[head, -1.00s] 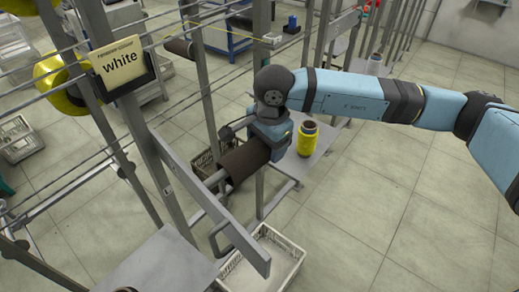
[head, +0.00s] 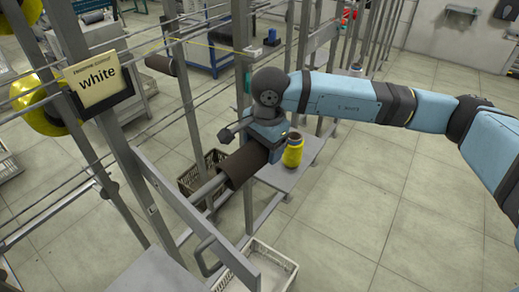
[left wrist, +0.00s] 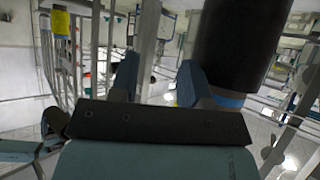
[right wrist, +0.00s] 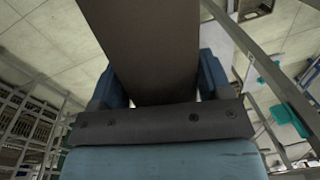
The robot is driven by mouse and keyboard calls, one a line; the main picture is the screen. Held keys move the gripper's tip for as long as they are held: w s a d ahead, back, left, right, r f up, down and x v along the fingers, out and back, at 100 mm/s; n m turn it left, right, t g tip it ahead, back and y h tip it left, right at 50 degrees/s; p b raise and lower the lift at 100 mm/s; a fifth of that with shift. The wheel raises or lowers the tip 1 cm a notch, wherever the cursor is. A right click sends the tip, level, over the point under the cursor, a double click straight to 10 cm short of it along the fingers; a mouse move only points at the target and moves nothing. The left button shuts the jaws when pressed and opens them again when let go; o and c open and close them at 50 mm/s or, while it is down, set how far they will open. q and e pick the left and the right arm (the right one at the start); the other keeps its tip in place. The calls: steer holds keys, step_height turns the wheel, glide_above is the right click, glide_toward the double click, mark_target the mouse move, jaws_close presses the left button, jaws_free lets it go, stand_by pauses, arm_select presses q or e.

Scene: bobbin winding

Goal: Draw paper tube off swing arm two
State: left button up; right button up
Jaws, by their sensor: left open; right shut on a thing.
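The brown paper tube (head: 243,166) sits around the end of a grey swing arm rod (head: 207,190), which enters its left end. My right gripper (head: 266,143) is shut on the tube near its right end. In the right wrist view the tube (right wrist: 150,45) lies between the two blue fingers of this gripper (right wrist: 160,82). Whether the rod's tip is still deep inside the tube is hidden. My left gripper (left wrist: 157,85) shows only in the left wrist view, open and empty, with a large dark cylinder (left wrist: 240,40) beside its right finger.
A "white" card (head: 97,80) hangs on the frame post at left. A yellow bobbin (head: 293,150) stands on a grey shelf (head: 285,178) just right of my right gripper. A crate (head: 280,265) lies below. Another brown tube (head: 160,64) is farther back. Floor at right is clear.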

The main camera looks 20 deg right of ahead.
steer(key=w+d+b, duration=0.2)
steer(key=d, duration=0.4)
steer(key=shift+w+r, duration=0.3)
steer(key=shift+w, duration=0.05)
steer(key=shift+d, duration=0.2)
steer(key=shift+w+d, duration=0.35)
steer(key=shift+d, duration=0.35)
